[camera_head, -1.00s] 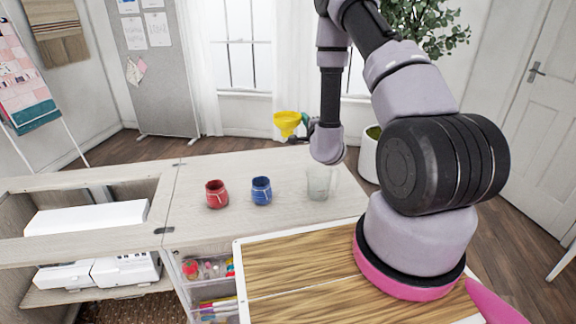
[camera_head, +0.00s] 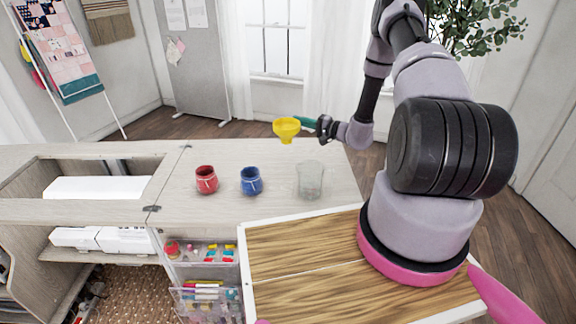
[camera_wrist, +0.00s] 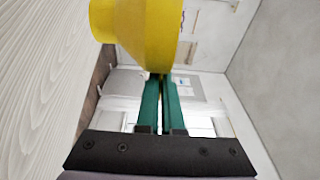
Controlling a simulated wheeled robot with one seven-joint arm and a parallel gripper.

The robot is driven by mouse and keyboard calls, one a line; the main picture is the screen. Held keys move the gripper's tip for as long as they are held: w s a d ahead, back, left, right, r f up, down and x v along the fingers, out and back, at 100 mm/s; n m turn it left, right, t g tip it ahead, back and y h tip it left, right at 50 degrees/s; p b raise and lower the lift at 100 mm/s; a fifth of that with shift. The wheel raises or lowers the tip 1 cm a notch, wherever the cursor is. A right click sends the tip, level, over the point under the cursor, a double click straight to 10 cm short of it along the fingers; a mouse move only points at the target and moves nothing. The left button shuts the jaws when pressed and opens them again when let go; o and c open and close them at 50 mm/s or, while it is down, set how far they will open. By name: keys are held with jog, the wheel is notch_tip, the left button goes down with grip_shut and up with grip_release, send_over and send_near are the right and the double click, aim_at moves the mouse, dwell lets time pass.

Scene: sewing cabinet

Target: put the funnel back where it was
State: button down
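The yellow funnel (camera_head: 287,128) is upright in the air above the back part of the cabinet top (camera_head: 225,160). My gripper (camera_head: 309,122) comes to it from the right, its green fingers shut on the funnel's side. In the wrist view the funnel (camera_wrist: 140,30) is at the tips of the two nearly closed green fingers (camera_wrist: 162,90). The exact grip point is partly hidden behind the funnel. On the cabinet top stand a red jar (camera_head: 206,180), a blue jar (camera_head: 251,181) and a clear glass (camera_head: 311,180), in a row.
A wooden board with a white rim (camera_head: 241,262) lies at the front right, beneath my arm. An open recess at the left holds a white machine (camera_head: 95,188). Clear drawers (camera_head: 210,300) hold sewing items. The cabinet top behind the jars is clear.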

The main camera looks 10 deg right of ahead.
notch_tip(320, 180, down, 10)
jog(key=shift+s+d+f, duration=0.1)
jog(key=shift+f, duration=0.05)
dwell(0.4)
jog(key=shift+f, duration=0.2)
jog(key=c, duration=1.1)
grip_release()
jog(key=shift+o, duration=0.2)
jog(key=shift+r, duration=0.1)
